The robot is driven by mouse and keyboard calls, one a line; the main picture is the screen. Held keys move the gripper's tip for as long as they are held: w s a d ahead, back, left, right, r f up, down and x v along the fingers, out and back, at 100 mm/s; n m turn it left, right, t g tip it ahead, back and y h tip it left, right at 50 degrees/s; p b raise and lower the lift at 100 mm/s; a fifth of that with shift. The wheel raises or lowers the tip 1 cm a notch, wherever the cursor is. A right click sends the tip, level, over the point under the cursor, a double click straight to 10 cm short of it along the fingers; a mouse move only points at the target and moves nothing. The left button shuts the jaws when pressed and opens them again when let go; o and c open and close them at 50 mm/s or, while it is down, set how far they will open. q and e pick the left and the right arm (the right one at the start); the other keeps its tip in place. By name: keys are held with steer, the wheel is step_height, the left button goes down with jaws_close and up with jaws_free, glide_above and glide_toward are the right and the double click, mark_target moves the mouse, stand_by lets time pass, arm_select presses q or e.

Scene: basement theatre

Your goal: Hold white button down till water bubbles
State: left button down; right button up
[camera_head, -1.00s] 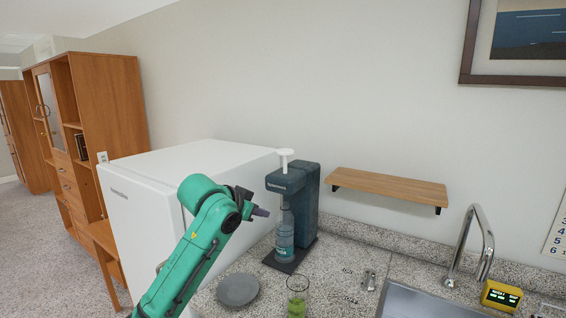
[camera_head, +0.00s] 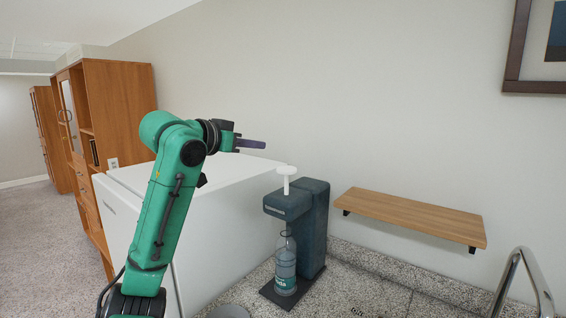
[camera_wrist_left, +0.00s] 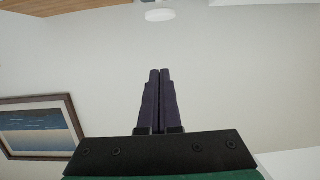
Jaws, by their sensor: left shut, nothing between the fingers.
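The dark blue soda maker (camera_head: 313,222) stands on the counter beside the white fridge. Its white button (camera_head: 287,171) sticks up on a stem from the top of its head. A clear bottle of water (camera_head: 285,262) stands under the head; I see no clear bubbles in it. My left gripper (camera_head: 262,144) is shut and empty, up and to the left of the button and apart from it. In the left wrist view the shut fingers (camera_wrist_left: 160,75) point toward a white disc (camera_wrist_left: 160,15) at the top, which looks like the button. My right gripper is not in view.
The white fridge (camera_head: 133,205) stands left of the soda maker, behind my left arm. A wooden shelf (camera_head: 412,218) is on the wall to the right. A faucet (camera_head: 527,268) rises at the lower right. A grey plate (camera_head: 229,312) shows at the bottom edge.

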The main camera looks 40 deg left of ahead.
arm_select(q)
steer(key=w+p, duration=0.1)
steer(key=p, duration=0.6)
glide_above(283, 170)
step_height(283, 170, down, 2)
steer(key=shift+s+d+f, duration=0.1)
step_height(283, 170, down, 5)
steer(key=shift+s+r, duration=0.1)
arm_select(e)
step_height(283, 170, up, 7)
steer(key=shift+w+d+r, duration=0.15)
